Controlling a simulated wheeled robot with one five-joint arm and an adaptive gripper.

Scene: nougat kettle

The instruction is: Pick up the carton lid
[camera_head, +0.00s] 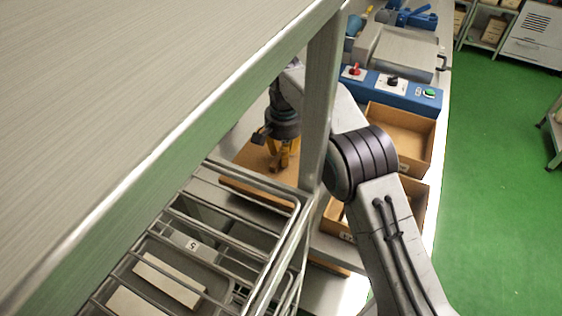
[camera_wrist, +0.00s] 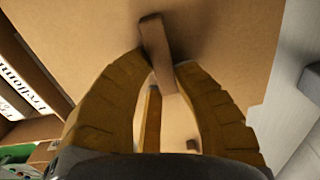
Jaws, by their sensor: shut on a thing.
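The carton lid (camera_head: 248,172) is a flat brown board seen left of the post, beneath my gripper. In the wrist view the lid (camera_wrist: 230,40) fills most of the picture, with a darker brown bar-like handle (camera_wrist: 154,40) standing on it. My gripper (camera_head: 280,158) points down over the lid. In the wrist view its two yellow ribbed fingers (camera_wrist: 165,75) are closed on the handle from both sides. Part of the lid is hidden by the fingers and the post. I cannot tell whether the lid rests on something or hangs free.
A metal post (camera_head: 319,110) and a large shelf panel (camera_head: 130,80) stand close to my arm. A wire rack (camera_head: 225,250) is in front. Open cartons (camera_head: 402,125) and a blue-based machine (camera_head: 395,90) are on the bench. The green floor (camera_head: 495,190) at right is clear.

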